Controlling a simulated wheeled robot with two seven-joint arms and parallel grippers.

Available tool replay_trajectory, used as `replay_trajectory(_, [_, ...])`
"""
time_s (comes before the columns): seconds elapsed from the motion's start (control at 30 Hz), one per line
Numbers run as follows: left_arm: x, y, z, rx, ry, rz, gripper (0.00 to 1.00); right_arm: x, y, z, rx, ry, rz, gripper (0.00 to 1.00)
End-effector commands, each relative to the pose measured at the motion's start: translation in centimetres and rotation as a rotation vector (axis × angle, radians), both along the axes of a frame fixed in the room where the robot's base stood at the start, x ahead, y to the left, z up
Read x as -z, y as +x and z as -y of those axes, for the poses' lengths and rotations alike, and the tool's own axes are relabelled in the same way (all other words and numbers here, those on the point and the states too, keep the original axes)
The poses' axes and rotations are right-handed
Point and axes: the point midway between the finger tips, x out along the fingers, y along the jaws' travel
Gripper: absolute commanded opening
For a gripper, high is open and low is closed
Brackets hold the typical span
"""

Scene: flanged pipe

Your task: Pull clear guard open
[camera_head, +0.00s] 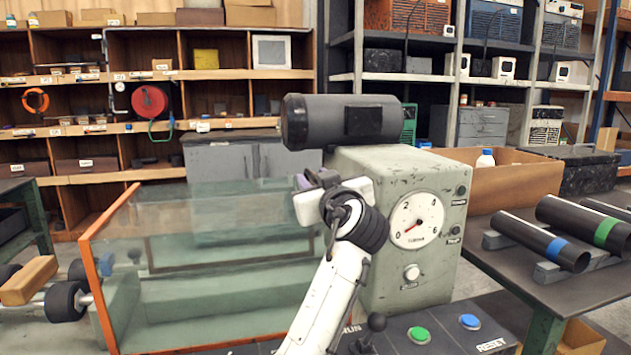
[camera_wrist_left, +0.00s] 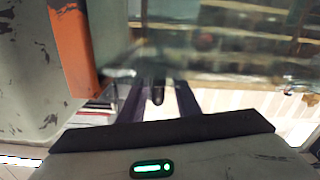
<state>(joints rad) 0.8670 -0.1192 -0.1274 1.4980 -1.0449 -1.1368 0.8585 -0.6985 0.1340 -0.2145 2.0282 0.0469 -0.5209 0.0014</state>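The clear guard (camera_head: 200,235) is a transparent panel with an orange edge strip (camera_head: 100,290) at its left, standing left of the grey-green machine housing (camera_head: 400,165). My left gripper (camera_head: 312,180) is at the guard's upper right, close to the housing and below the dark motor cylinder. In the left wrist view, the two dark fingers (camera_wrist_left: 159,95) stand apart with a small dark peg (camera_wrist_left: 158,94) between them. Light gaps show on both sides of the peg, so no grip on it is visible. An orange strip (camera_wrist_left: 75,50) and clear panel lie beyond. My right gripper is out of view.
The housing carries a dial gauge (camera_head: 416,221). A front panel has a green button (camera_head: 419,335), a blue button (camera_head: 470,322) and a black lever (camera_head: 376,322). A table at right holds dark pipes (camera_head: 540,240). Shelves fill the back.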

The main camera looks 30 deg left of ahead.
Motion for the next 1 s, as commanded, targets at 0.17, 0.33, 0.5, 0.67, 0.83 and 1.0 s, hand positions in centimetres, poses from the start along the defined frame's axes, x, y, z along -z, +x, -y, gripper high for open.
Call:
replay_trajectory(0.17, [0.0,0.0,0.1,0.002,0.001,-0.002,0.30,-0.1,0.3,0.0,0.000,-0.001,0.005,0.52])
replay_trajectory(0.33, [0.1,-0.5,0.7,0.005,0.001,-0.001,0.30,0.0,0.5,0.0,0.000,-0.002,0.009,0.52])
replay_trajectory(0.5, [0.2,-2.6,2.7,0.007,-0.001,0.000,0.30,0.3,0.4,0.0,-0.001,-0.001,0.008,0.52])
replay_trajectory(0.67, [0.2,-5.1,4.7,0.005,-0.001,-0.002,0.30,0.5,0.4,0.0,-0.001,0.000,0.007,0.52])
replay_trajectory(0.83, [0.2,-6.9,6.3,0.004,-0.001,-0.002,0.30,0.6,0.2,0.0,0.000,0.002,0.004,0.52])
replay_trajectory(1.0, [0.0,-7.7,6.9,0.001,0.001,-0.001,0.30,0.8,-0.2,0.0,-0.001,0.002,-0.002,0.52])
